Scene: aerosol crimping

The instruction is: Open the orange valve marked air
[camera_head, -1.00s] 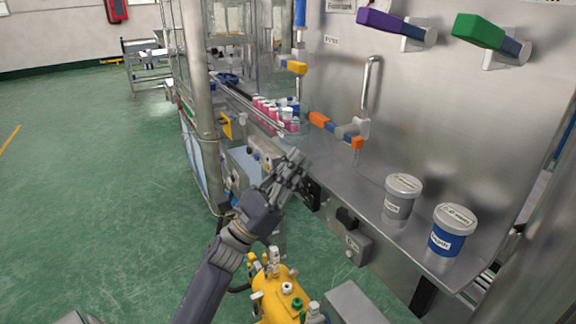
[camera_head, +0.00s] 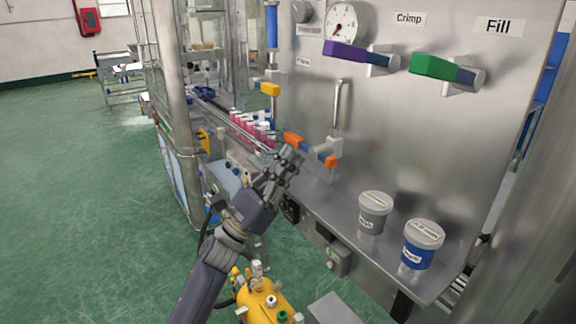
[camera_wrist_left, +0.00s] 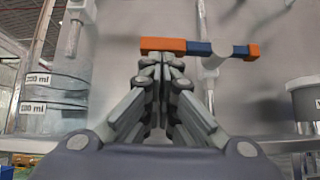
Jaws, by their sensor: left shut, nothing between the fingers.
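The orange valve handle (camera_head: 293,140) sits on a pipe fitting low on the steel panel, with a blue middle part and a second orange piece at its right end. In the left wrist view the handle (camera_wrist_left: 163,44) lies level across the top of the fingers. My left gripper (camera_head: 291,154) is shut and empty, with its fingertips just below the orange left end. In the left wrist view the fingertips (camera_wrist_left: 163,60) are close under the handle; I cannot tell whether they touch it. No air label can be read. My right gripper is not in view.
Purple (camera_head: 344,50) and green (camera_head: 434,67) valve handles are higher on the panel, and a yellow one (camera_head: 270,89) is to the left. A grey-lidded pot (camera_head: 374,212) and a blue-banded pot (camera_head: 420,246) stand on the ledge. A yellow tank (camera_head: 262,300) is below.

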